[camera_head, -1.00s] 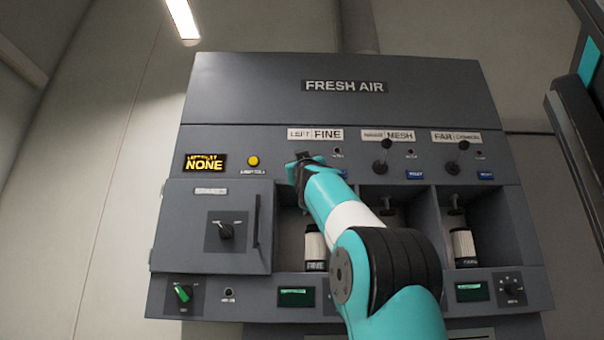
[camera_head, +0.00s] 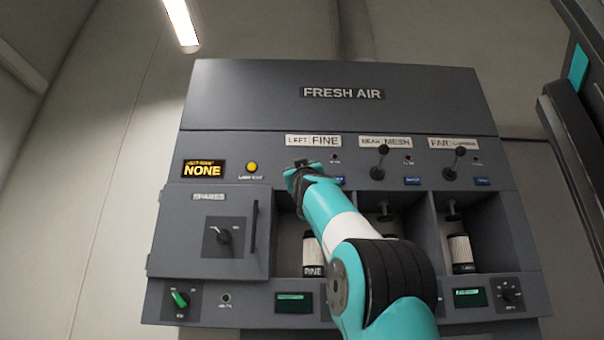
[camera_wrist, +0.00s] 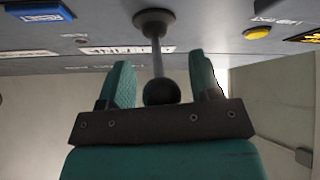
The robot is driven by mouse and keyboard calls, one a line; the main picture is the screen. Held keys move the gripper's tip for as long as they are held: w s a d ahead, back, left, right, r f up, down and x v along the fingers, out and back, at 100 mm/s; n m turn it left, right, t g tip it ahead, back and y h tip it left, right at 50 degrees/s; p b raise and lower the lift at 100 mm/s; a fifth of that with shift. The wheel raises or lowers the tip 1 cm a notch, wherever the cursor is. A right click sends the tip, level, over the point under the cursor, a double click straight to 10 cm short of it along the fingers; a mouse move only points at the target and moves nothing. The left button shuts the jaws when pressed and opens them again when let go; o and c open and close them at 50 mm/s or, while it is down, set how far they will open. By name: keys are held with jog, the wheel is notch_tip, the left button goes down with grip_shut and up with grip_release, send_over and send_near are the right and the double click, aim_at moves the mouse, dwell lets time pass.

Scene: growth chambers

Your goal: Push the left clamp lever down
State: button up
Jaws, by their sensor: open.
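The left clamp lever (camera_wrist: 157,55) shows in the wrist view as a grey rod from a round dark base, ending in a black ball knob (camera_wrist: 162,91). My gripper (camera_wrist: 163,80) is open, with one teal finger on each side of the lever. The knob sits between the fingers, near the palm, with gaps visible at both sides. In the head view my gripper (camera_head: 303,170) is just below the LEFT FINE label (camera_head: 313,140) and hides the lever. Below it, a white filter marked FINE (camera_head: 313,255) stands in the left bay.
Two similar black-knobbed levers, near (camera_head: 380,162) and far (camera_head: 455,162), stand to the right. A yellow button (camera_head: 252,167) and NONE display (camera_head: 203,169) are left. A closed cabinet door (camera_head: 180,232) with a handle stands lower left. Other filters stand in the bays.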

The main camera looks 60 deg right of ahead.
jog(key=b+v, duration=1)
jog(key=v, duration=0.7)
jog(key=shift+s+f, duration=0.15)
